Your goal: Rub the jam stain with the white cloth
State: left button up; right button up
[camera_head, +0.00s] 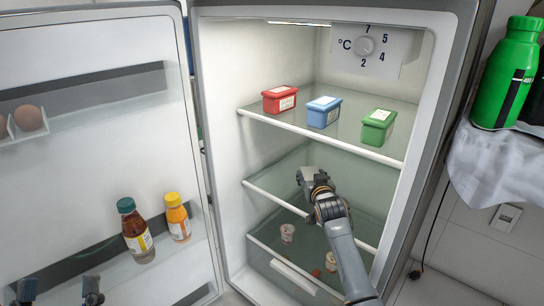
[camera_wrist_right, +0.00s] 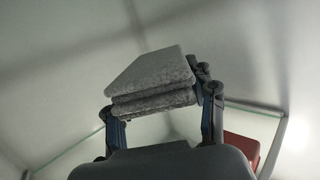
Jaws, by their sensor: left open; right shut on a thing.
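My right gripper (camera_head: 312,182) is inside the open fridge, around the level of the middle glass shelf. In the right wrist view its fingers are shut on a folded, pale grey-white cloth (camera_wrist_right: 152,80). My left gripper (camera_head: 59,288) is at the bottom left, in front of the fridge door, open and empty. No stain shows clearly; a small reddish-brown patch (camera_head: 316,272) low in the fridge may be jam or something else. My right arm covers part of the shelves.
Red (camera_head: 279,99), blue (camera_head: 323,112) and green (camera_head: 379,127) tubs stand on the upper shelf (camera_head: 255,113). Small cups (camera_head: 287,233) are lower down. The open door (camera_head: 90,130) holds two bottles (camera_head: 136,230) and eggs (camera_head: 30,118). A green bottle (camera_head: 506,75) stands outside, right.

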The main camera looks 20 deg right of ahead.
jog(key=shift+r+p, duration=0.35)
jog(key=shift+r, duration=0.1)
jog(key=shift+r+p, duration=0.9)
pick_arm(q)
notch_tip(320, 180, down, 13)
jog(key=w+a+g+y, duration=0.1)
jog(key=w+g+y, duration=0.1)
jog(key=g, duration=0.6)
jog(key=shift+w+a+f+g+y+p, duration=0.15)
jog(key=shift+w+a+g+y+p, duration=0.15)
jog(key=shift+y, duration=0.2)
pick_arm(e)
jog(key=shift+r, duration=0.3)
